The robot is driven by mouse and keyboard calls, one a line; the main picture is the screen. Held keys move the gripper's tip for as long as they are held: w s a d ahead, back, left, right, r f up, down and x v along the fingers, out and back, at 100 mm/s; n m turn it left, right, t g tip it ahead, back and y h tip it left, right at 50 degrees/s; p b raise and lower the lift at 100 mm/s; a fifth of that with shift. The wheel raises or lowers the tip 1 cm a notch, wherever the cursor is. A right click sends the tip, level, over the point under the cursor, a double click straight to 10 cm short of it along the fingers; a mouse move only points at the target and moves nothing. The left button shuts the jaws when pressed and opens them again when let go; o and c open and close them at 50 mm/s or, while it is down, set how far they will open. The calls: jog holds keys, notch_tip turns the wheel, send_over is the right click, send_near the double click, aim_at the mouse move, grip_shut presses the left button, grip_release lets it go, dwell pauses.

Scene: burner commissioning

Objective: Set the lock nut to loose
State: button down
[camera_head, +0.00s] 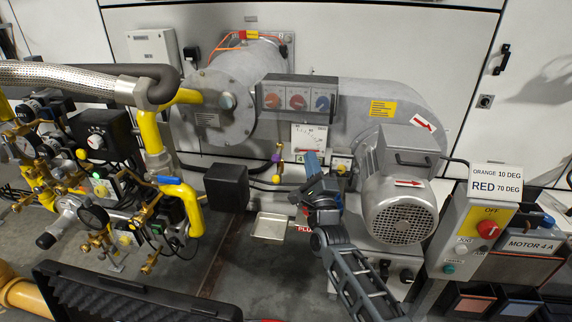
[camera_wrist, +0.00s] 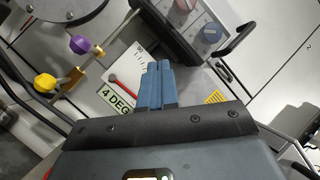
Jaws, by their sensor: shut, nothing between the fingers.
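My gripper (camera_head: 312,160) is shut and empty, in front of the burner in the head view. The plate has a red pointer and a "4 DEG" label (camera_wrist: 117,96). Left of the fingers, a brass rod carries a purple knob (camera_wrist: 80,45) and a yellow knob (camera_wrist: 45,83). The purple knob (camera_head: 276,157) and yellow knob (camera_head: 277,179) also show in the head view. I cannot tell which part is the lock nut; contact is unclear.
A panel with three knobs (camera_head: 297,97) sits above the scale plate. The motor (camera_head: 400,190) is close right of my arm. A control box (camera_head: 470,236) stands further right. Yellow gas pipes (camera_head: 152,135) and valves crowd the left. An open black case (camera_head: 130,302) is in front.

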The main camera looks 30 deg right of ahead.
jog(key=s+a+f+n+g+y+p, duration=0.2)
jog(key=s+f+n+y, duration=0.2)
jog(key=s+f+n, duration=0.15)
jog(key=b, duration=0.5)
send_near(277, 154)
jog(key=shift+w+d+f, duration=0.8)
jog(key=shift+w+d, duration=0.15)
jog(key=shift+d, duration=1.3)
jog(key=shift+w+a+r+n, duration=0.15)
jog(key=shift+w+a+r, duration=0.1)
jog(key=shift+w+a, duration=0.4)
jog(key=shift+w+a+r+n, duration=0.15)
jog(key=shift+w+a, duration=0.25)
jog(key=shift+w, duration=0.45)
